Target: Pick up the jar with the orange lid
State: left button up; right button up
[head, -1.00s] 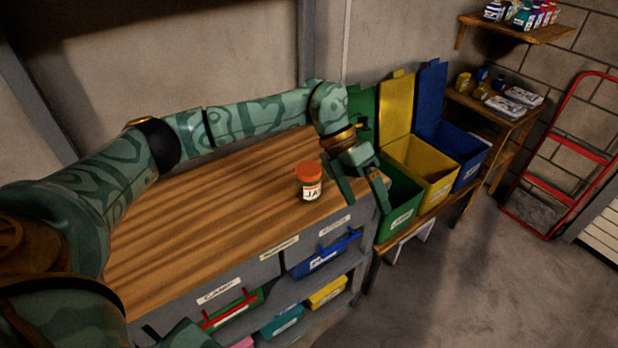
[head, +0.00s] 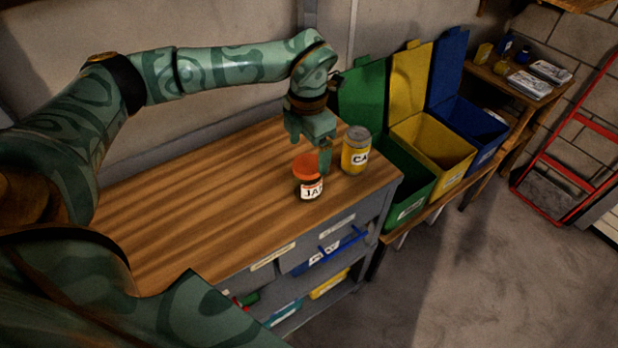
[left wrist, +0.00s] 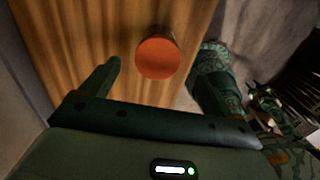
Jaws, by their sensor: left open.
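The jar with the orange lid (head: 311,190) stands upright on the wooden worktop near its front right part, with a white label reading "JA". Its round orange lid also shows from above in the left wrist view (left wrist: 158,58). My left gripper (head: 309,157) is open and points down, just above and behind the jar, with one finger in front of part of the lid's right side. In the left wrist view the lid appears between the two fingers, toward their tips. Whether the fingers touch the jar cannot be told. My right gripper is not in view.
A yellow can (head: 356,156) with a grey top stands close to the right of the jar and gripper. Green (head: 408,203), yellow (head: 437,170) and blue (head: 480,135) open bins stand beyond the worktop's right end. The worktop (head: 200,205) left of the jar is clear.

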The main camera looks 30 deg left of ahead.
aim_at(308, 163)
pick_arm(q)
jog(key=shift+s+f, duration=0.1)
jog(key=shift+f, duration=0.5)
jog(key=f, duration=0.2)
jog(key=f+b, duration=0.1)
jog(key=f, duration=0.2)
jog(key=shift+w+a, duration=0.2)
jog(key=shift+c, duration=0.6)
jog(key=c, duration=1.1)
jog(key=shift+r, duration=0.1)
jog(key=shift+c, duration=0.2)
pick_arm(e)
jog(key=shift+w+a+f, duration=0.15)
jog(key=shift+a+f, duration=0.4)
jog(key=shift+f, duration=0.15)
pick_arm(q)
jog(key=shift+r, duration=0.1)
